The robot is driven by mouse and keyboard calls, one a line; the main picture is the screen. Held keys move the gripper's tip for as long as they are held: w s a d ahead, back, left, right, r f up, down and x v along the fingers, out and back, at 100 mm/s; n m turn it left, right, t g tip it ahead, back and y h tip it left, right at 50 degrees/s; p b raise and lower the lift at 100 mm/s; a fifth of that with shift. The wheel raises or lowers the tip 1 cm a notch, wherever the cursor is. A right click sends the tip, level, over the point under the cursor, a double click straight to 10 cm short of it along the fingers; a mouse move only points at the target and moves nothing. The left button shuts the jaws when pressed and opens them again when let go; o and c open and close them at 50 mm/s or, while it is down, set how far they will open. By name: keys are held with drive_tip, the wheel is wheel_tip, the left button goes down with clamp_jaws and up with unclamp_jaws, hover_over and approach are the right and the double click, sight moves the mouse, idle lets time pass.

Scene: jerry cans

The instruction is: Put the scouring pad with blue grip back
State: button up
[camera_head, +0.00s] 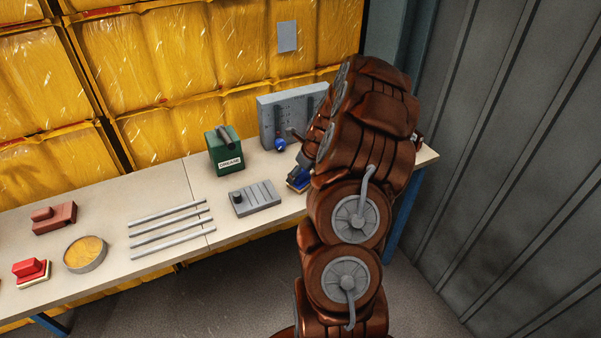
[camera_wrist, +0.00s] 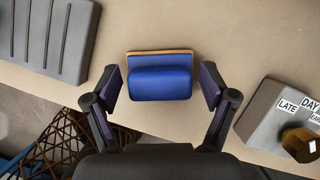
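The scouring pad with the blue grip (camera_wrist: 160,83) lies on the bench, seen from above in the wrist view, with a tan edge showing along its far side. In the head view the pad (camera_head: 298,178) is partly hidden by my arm. My gripper (camera_wrist: 161,84) is open over it, with one finger on the left and one on the right of the blue grip. Small gaps show between the fingers and the pad, and nothing is held. In the head view my arm hides most of the gripper.
A grey slotted block (camera_wrist: 52,38) lies left of the pad, and a grey box with labels (camera_wrist: 285,120) lies right. A green can (camera_head: 226,152), an upright grey panel (camera_head: 284,112), metal rods (camera_head: 168,226), a round tin (camera_head: 86,254) and a red-handled pad (camera_head: 31,270) stand along the bench.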

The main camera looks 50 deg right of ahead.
drive_tip(key=shift+r, duration=0.1)
drive_tip(key=b+v, duration=0.3)
drive_tip(key=v, duration=0.9)
drive_tip(key=s+a+r+n+g+y, duration=0.1)
drive_tip(key=s+a+r+n, duration=0.1)
drive_tip(key=a+n, duration=0.85)
drive_tip(key=s+a+r+n+g+y, duration=0.15)
drive_tip(key=a+n, duration=0.45)
drive_tip(key=a, duration=0.9)
drive_tip(key=s+a+n+g+h, duration=0.1)
drive_tip(key=s+a+n+g, duration=0.1)
drive_tip(key=s+a+n, duration=0.4)
drive_tip(key=s+a+n+g+h, duration=0.1)
drive_tip(key=s+a+n, duration=0.5)
drive_tip(key=s+n, duration=0.7)
drive_tip(key=s+g, duration=0.1)
drive_tip(key=s, duration=0.2)
drive_tip(key=shift+r+h, duration=0.3)
drive_tip(key=shift+h, duration=0.05)
drive_tip(key=shift+c, duration=0.4)
